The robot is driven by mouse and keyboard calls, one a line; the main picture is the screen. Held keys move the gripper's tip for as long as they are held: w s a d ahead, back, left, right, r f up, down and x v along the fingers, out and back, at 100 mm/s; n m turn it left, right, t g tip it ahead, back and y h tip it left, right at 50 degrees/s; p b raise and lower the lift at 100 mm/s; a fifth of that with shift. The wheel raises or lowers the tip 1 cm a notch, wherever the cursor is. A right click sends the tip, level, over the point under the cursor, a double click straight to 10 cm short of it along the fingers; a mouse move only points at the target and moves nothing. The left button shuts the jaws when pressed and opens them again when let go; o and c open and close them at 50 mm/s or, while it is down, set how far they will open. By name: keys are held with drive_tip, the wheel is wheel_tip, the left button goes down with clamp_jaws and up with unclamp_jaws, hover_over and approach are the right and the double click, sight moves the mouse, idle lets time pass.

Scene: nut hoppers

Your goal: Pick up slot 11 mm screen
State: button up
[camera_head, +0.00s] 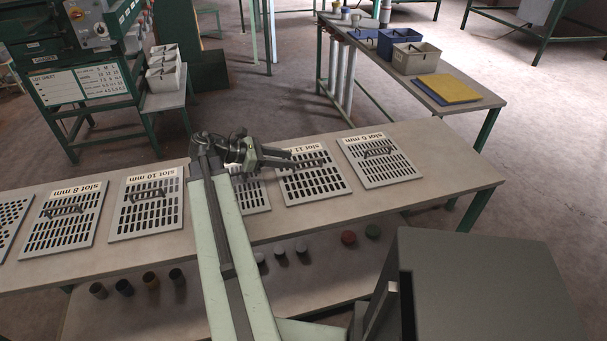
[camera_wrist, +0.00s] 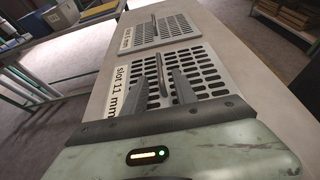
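The slot 11 mm screen (camera_head: 318,187) is a pale flat plate with dark slots and a printed label, lying on the long table. It also shows in the wrist view (camera_wrist: 216,77), with its dark upright handle (camera_wrist: 161,72) near the middle. My gripper (camera_head: 318,157) is over the far part of this screen. In the wrist view my gripper (camera_wrist: 160,80) is open, its fingers apart on either side of the handle in the picture. I cannot tell whether they are low enough to flank it. The handle is largely hidden by my gripper in the head view.
The slot 6 mm screen (camera_head: 380,163) lies to the right, and another screen (camera_head: 254,198) is partly under my arm. The slot 10 mm (camera_head: 146,207) and slot 8 mm (camera_head: 62,222) screens lie left. A side table (camera_head: 470,101) holds bins and a yellow plate.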

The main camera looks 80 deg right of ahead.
sight(307, 161)
drive_tip(key=shift+b+x, duration=0.4)
drive_tip(key=shift+x, duration=0.6)
drive_tip(key=b+x, duration=0.2)
drive_tip(key=x, duration=0.4)
drive_tip(key=shift+r, duration=0.1)
clamp_jaws()
drive_tip(key=shift+w, duration=0.1)
